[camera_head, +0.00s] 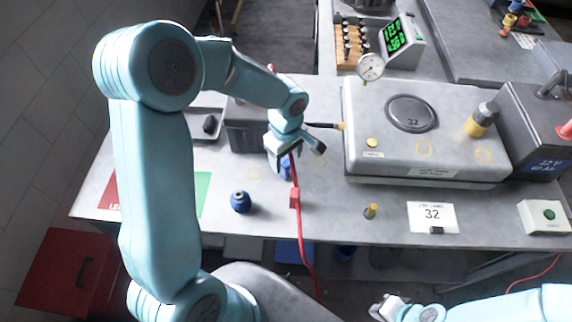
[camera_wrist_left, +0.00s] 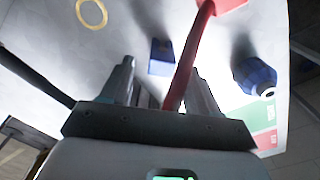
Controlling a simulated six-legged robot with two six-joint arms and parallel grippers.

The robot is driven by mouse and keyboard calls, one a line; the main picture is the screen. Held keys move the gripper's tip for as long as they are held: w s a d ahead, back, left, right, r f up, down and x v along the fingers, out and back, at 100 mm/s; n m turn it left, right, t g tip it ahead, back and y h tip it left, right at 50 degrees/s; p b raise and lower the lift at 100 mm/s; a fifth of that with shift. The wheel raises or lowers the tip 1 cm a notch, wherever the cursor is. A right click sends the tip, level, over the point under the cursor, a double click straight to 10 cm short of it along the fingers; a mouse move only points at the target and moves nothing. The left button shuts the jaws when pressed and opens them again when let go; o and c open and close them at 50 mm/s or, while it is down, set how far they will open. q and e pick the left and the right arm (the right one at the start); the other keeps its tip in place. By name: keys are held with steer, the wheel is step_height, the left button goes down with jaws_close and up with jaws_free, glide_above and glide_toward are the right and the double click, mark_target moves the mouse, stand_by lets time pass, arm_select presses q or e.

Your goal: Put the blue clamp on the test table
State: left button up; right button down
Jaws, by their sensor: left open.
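Two blue things lie on the grey bench, and I cannot tell for sure which is the clamp. A small blue block (camera_head: 285,168) lies just below my left gripper (camera_head: 292,152), partly hidden by it; in the left wrist view the blue block (camera_wrist_left: 160,57) shows beyond the fingers. A round dark-blue piece (camera_head: 240,202) stands nearer the front, and it also shows at right in the wrist view (camera_wrist_left: 255,75). My left gripper is open, with a red cord (camera_wrist_left: 190,55) passing between or beyond its fingers. My right gripper (camera_head: 392,308) is low at the front edge, its fingers unclear.
A raised grey platform (camera_head: 390,150) carries a round disc marked 32 and a yellow-grey cylinder (camera_head: 482,119). The red cord, with a red block (camera_head: 294,198), runs over the front edge. A job card (camera_head: 432,217) lies at right. Bench near the round piece is bare.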

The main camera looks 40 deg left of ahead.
mark_target(286, 162)
arm_select(q)
step_height(286, 162, up, 7)
steer(key=shift+r, duration=0.1)
steer(key=shift+s+r, duration=0.1)
steer(key=shift+r, duration=0.05)
steer(key=shift+d, duration=0.1)
stand_by(0.5)
